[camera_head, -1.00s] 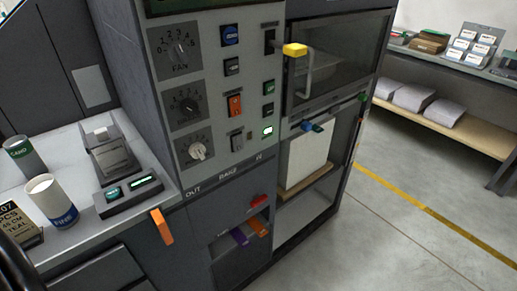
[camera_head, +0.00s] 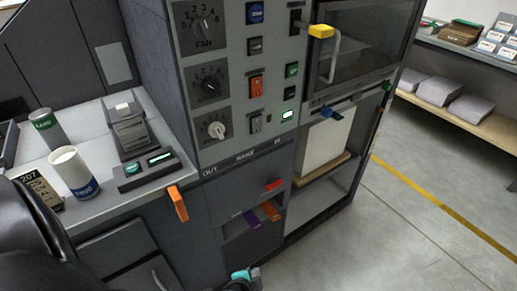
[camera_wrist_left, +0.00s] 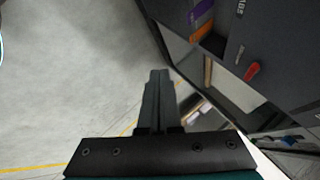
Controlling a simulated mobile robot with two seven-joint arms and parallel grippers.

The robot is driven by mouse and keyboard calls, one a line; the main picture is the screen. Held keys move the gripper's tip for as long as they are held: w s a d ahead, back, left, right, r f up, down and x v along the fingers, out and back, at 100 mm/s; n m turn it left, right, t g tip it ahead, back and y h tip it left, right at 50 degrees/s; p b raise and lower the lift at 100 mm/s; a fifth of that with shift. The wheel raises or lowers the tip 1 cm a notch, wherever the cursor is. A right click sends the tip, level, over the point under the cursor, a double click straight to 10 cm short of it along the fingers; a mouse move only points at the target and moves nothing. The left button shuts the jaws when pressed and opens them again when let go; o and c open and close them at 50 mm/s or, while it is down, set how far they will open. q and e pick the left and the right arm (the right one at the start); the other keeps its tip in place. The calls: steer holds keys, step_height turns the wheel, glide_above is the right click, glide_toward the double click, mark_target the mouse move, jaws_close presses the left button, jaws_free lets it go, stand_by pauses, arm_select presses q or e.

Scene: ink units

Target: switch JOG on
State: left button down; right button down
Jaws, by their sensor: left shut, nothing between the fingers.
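The upright grey control panel (camera_head: 228,75) carries dials, rockers and buttons in the head view. The small labels cannot be read, so I cannot tell which control is JOG. An orange rocker (camera_head: 255,86), a black rocker (camera_head: 254,45), a grey switch (camera_head: 256,122) and a blue button (camera_head: 255,12) form one column. Green buttons (camera_head: 291,70) and a lit indicator (camera_head: 287,115) sit to their right. My left gripper (camera_head: 254,273) is low at the bottom edge, below the panel and apart from it. In the left wrist view its fingers (camera_wrist_left: 159,75) are shut and empty. My right gripper is not in view.
A yellow-tipped handle (camera_head: 321,31) juts from the window door. Red (camera_head: 273,185), purple (camera_head: 252,219) and orange (camera_head: 271,210) tabs stick out below the panel. The floor at right is clear.

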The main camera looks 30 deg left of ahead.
arm_select(q)
steer(key=w+a+r+m+t+y, duration=0.1)
steer(key=w+r+t, duration=0.1)
steer(key=r, duration=0.8)
steer(key=w+a+r+m+t+y, duration=0.1)
steer(key=w+a+r+t+y, duration=0.1)
steer(key=r, duration=0.9)
steer(key=w+a+r+m+t+y, duration=0.1)
steer(key=w+r+t, duration=0.2)
steer(key=r, duration=0.7)
steer(key=w, duration=0.2)
steer(key=shift+w+a+r+t+y+b, duration=0.3)
steer(key=shift+a+r+t+b, duration=0.05)
steer(key=shift+a+t, duration=0.05)
steer(key=shift+w, duration=0.15)
glide_toward(261, 129)
steer(key=w+d, duration=0.1)
steer(key=w, duration=0.3)
steer(key=a, duration=0.1)
steer(key=w+a, duration=0.1)
steer(key=a, duration=0.1)
steer(key=shift+w+f, duration=0.2)
steer(key=shift+f, duration=0.1)
steer(key=shift+b, duration=0.3)
